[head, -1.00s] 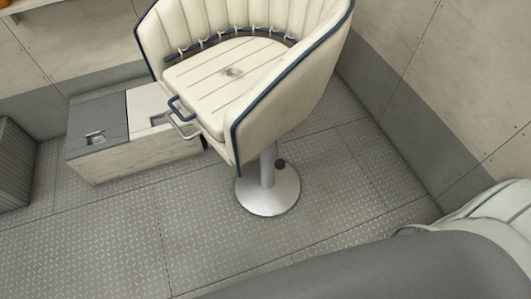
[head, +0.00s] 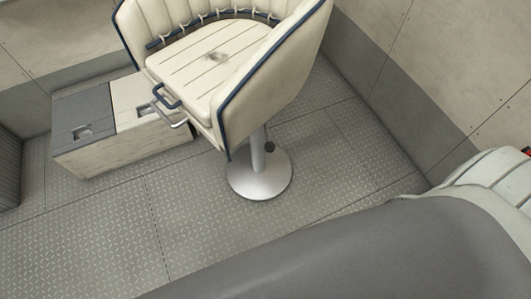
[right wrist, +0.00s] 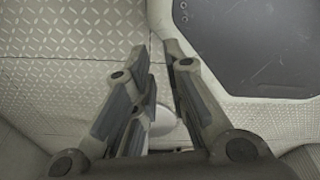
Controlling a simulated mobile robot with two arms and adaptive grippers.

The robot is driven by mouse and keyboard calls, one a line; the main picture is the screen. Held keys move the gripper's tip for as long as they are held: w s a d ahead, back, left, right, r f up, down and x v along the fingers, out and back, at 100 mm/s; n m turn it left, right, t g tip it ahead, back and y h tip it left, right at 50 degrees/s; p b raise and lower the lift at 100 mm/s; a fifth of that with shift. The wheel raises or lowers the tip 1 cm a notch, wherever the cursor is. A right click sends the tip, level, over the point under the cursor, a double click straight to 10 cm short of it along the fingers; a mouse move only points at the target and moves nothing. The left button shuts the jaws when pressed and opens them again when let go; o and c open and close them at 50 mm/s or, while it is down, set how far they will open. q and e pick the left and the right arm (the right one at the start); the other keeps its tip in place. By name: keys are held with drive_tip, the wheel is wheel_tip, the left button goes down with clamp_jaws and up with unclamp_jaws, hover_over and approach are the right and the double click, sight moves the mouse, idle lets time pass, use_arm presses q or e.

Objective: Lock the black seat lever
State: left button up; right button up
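The black seat lever shows in the head view as a small dark knob (head: 269,146) on the right side of the seat's metal post, just above the round base (head: 259,180). It is too small to tell its exact position. The cream seat (head: 215,60) with blue trim stands on this post. My right gripper (right wrist: 155,52) shows only in the right wrist view, with its two fingers apart and nothing seen between them. The lever cannot be made out there. My left gripper is in neither view.
A low box with a grey and a white lid (head: 85,113) stands left of the seat. A pale wall (head: 440,60) rises at the right. Patterned floor (head: 95,235) in front of the seat is clear. A large grey form fills the lower right, possibly part of me.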

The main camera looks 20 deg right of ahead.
drive_tip(key=w+a+r+n+t, duration=0.1)
drive_tip(key=w, duration=0.2)
drive_tip(key=w+a+r+n+t, duration=0.1)
drive_tip(key=w+r, duration=0.1)
drive_tip(key=w, duration=0.1)
drive_tip(key=w+a+r+n+t+y, duration=0.1)
drive_tip(key=w+r+t, duration=0.1)
drive_tip(key=w, duration=0.1)
drive_tip(key=shift+w+a+r+n+b, duration=0.25)
drive_tip(key=shift+w+a+n+b, duration=0.05)
drive_tip(key=shift+w+a+b, duration=0.1)
clamp_jaws()
drive_tip(key=w+a+r+n+t+y, duration=0.1)
drive_tip(key=w+r+n+t, duration=0.3)
drive_tip(key=r, duration=0.7)
drive_tip(key=w+a+r+n+t+y+b, duration=0.1)
drive_tip(key=w+r+n+t, duration=0.3)
drive_tip(key=r, duration=0.8)
drive_tip(key=w+a+r+n+t+y+b, duration=0.1)
drive_tip(key=w+r+n+t, duration=0.3)
drive_tip(key=r, duration=0.8)
drive_tip(key=shift+w+a+y, duration=0.3)
drive_tip(key=shift+w+a, duration=0.35)
drive_tip(key=shift+a, duration=0.05)
drive_tip(key=shift+r, duration=0.1)
